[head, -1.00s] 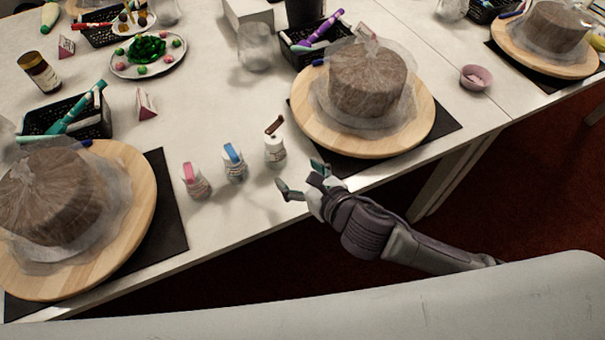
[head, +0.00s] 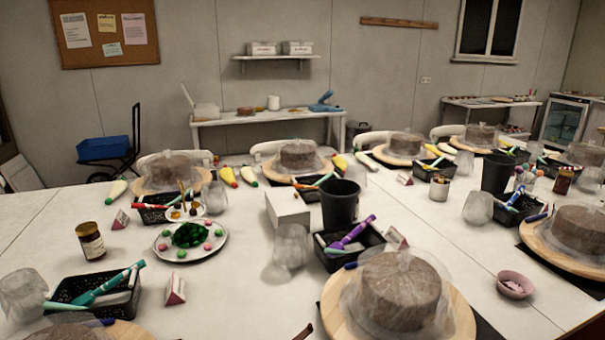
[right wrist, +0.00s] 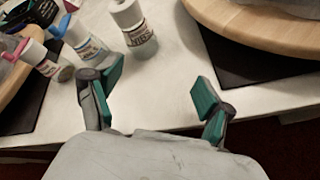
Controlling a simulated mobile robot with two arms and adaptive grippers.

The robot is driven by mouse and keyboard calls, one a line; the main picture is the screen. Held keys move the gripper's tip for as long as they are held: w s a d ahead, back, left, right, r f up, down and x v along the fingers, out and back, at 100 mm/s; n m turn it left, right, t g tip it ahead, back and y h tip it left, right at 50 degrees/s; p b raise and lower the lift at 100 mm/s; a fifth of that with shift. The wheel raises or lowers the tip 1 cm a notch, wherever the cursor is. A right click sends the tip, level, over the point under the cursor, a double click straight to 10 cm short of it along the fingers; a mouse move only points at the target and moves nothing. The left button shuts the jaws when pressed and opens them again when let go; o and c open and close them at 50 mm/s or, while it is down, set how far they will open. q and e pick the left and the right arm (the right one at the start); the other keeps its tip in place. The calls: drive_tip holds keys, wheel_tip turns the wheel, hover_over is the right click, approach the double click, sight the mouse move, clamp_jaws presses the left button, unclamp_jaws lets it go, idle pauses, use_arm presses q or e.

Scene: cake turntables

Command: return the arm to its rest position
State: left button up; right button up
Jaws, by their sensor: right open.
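My right gripper (right wrist: 157,98) shows in the right wrist view with its two green-padded fingers spread apart and nothing between them. It is near the table's front edge. Neither gripper shows in the head view.
Wooden turntables (head: 462,318) with wrapped brown cakes (head: 398,290) stand along the table. Black baskets (head: 118,297), a black cup (head: 340,204), a white box (head: 287,210) and a plate of coloured balls (head: 213,251) stand between them. In the right wrist view, turntables (right wrist: 250,22) flank the bottles.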

drive_tip(key=s+d+f+m+g+h, duration=0.3)
drive_tip(key=s+d+m, duration=0.5)
drive_tip(key=m, duration=0.8)
drive_tip(key=s+d+f+m+g+h, duration=0.1)
drive_tip(key=s+d+f+m+g, duration=0.45)
drive_tip(key=s+m, duration=0.75)
wheel_tip(320, 180, down, 24)
drive_tip(key=w+m+p, duration=0.2)
drive_tip(key=s+d+f+g+p, duration=0.1)
drive_tip(key=s+d+f+g, duration=0.1)
drive_tip(key=s+f, duration=1.2)
drive_tip(key=shift+s+d+f, duration=0.15)
drive_tip(key=shift+s+d, duration=0.3)
drive_tip(key=shift+s, duration=0.6)
